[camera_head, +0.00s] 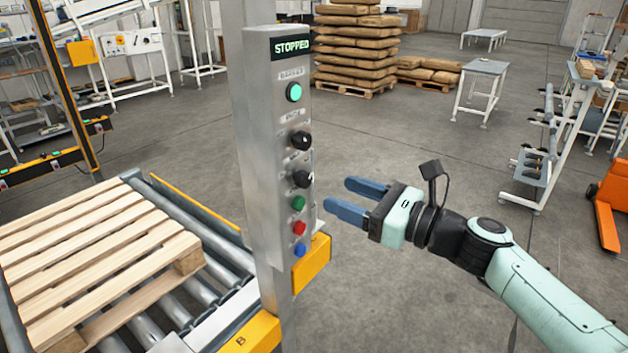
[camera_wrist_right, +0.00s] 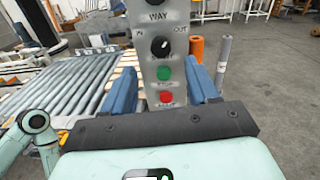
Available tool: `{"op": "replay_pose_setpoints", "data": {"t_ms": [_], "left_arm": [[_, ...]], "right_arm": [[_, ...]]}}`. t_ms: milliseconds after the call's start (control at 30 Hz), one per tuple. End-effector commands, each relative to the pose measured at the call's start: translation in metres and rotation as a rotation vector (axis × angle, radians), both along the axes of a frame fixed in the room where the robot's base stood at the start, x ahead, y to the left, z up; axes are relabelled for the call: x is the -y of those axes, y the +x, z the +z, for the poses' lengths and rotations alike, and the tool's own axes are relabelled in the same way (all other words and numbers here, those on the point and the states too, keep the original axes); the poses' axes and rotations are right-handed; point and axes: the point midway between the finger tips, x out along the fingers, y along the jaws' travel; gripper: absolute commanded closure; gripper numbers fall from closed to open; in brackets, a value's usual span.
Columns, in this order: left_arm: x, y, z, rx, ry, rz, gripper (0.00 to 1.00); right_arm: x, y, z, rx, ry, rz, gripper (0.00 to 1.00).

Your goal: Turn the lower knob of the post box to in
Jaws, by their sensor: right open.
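The grey post box (camera_head: 262,150) stands upright with a display reading STOPPED. Its lower knob (camera_head: 302,179) is black and sits below another black knob (camera_head: 300,140). In the right wrist view the lower knob (camera_wrist_right: 160,46) is under the label WAY, between IN at left and OUT at right. A small pale mark shows on it, but its exact direction is hard to tell. My right gripper (camera_head: 340,195) is open and empty, its blue fingers pointing at the panel, apart from the knob. In the right wrist view its fingers (camera_wrist_right: 161,90) frame the lower buttons. My left gripper is not seen.
Green (camera_head: 298,203), red (camera_head: 299,228) and blue (camera_head: 300,250) buttons lie below the knob. A wooden pallet (camera_head: 90,250) rests on the roller conveyor at left. Stacked sacks (camera_head: 355,50) stand behind. The floor right of the post is clear near my arm.

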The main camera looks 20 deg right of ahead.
Motion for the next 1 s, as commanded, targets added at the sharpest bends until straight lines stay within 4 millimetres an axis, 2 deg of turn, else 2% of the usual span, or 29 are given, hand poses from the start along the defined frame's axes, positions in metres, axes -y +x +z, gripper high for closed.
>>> {"op": "replay_pose_setpoints", "data": {"t_ms": [100, 333, 500, 800, 967, 1000], "left_arm": [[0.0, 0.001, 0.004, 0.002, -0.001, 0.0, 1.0], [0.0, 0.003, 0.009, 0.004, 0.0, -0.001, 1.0], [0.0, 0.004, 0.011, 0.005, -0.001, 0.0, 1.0], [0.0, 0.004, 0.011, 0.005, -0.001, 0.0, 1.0], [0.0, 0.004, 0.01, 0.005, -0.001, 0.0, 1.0], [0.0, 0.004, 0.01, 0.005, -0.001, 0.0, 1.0]], "right_arm": [[-0.018, 0.021, 0.0, -0.002, 0.001, 0.003, 0.41], [-0.041, 0.049, 0.0, 0.0, -0.001, 0.001, 0.41], [-0.048, 0.058, 0.0, -0.001, -0.002, -0.001, 0.41], [-0.049, 0.059, -0.001, 0.0, -0.001, -0.001, 0.41], [-0.049, 0.059, -0.001, -0.001, -0.002, -0.001, 0.93], [-0.049, 0.059, -0.001, -0.001, -0.002, -0.001, 0.97]]}}
